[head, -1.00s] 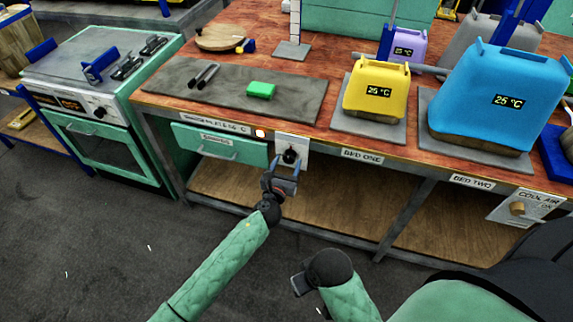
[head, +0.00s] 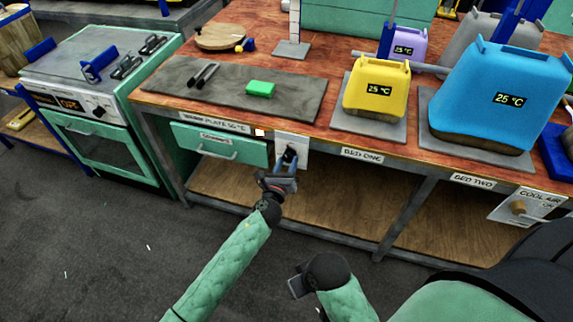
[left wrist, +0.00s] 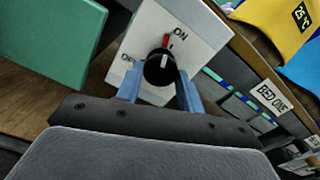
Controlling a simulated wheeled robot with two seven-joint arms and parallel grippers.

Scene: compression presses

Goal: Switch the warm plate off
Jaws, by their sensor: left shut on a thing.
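The warm plate (head: 300,98) is a long grey slab on the bench, with a label (head: 215,122) on the bench edge below it. A white switch panel (head: 304,146) with a black knob (head: 289,154) is on the bench front. In the left wrist view the knob (left wrist: 160,70) has a red and white pointer mark between the OFF and ON lettering, nearer ON. My left gripper (left wrist: 160,88) is shut on the knob, one blue finger on each side.
A green block (head: 261,88) and dark tongs (head: 205,74) lie on the plate. A green drawer (head: 218,147) is left of the switch. Yellow (head: 377,88) and blue (head: 500,95) jugs stand to the right. The floor in front is clear.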

